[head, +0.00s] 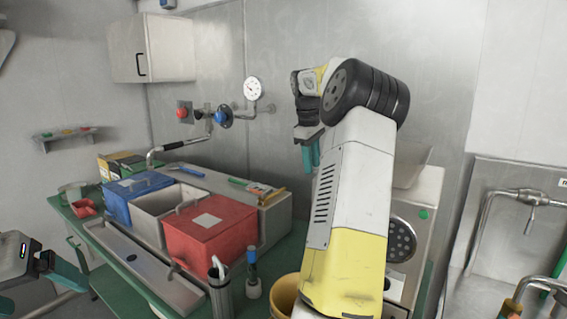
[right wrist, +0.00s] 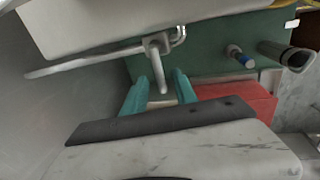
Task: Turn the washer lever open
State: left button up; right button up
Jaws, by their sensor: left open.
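A grey metal lever (right wrist: 157,55) with a rod running off to the left and a bent pipe beside it shows in the right wrist view, under a pale machine body (right wrist: 130,18). My right gripper (right wrist: 158,92) has its two teal fingers apart, with the lever's lower end appearing between them and a gap on each side. I cannot tell if they touch. In the head view, my right gripper (head: 310,152) points down, and my own arm hides much of the machine behind. My left gripper (head: 62,272) is open and empty at the lower left.
A red box (head: 212,232), a white box (head: 165,210) and a blue box (head: 125,200) stand on the green table (head: 125,285). A blue valve (head: 223,115) and a gauge (head: 253,88) are on the wall. A yellow bucket (head: 284,296) stands beside my arm.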

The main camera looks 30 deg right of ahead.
grip_shut()
dwell(1.5)
